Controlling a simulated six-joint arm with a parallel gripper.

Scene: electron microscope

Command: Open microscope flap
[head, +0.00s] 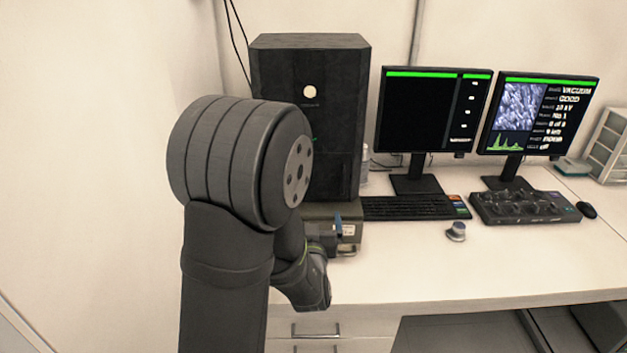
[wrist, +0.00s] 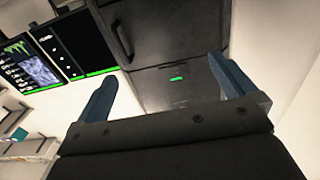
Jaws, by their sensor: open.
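The microscope (head: 310,75) is a tall dark box at the back of the desk, with a round pale mark on its upper front. In the wrist view its dark front (wrist: 165,30) shows a seam, a small dark handle (wrist: 122,38) and a green light. I cannot tell for sure which panel is the flap; no panel visibly stands open. My gripper (wrist: 165,88) is open and empty, its two blue fingers spread before the dark front. In the head view my gripper (head: 338,224) is low by the microscope's base, mostly hidden by my arm.
Two monitors (head: 432,112) (head: 540,115) stand right of the microscope. A keyboard (head: 415,207), a control panel (head: 525,206), a mouse (head: 587,210) and a small round knob-like object (head: 456,231) are on the desk. The desk's front strip (head: 470,270) is clear.

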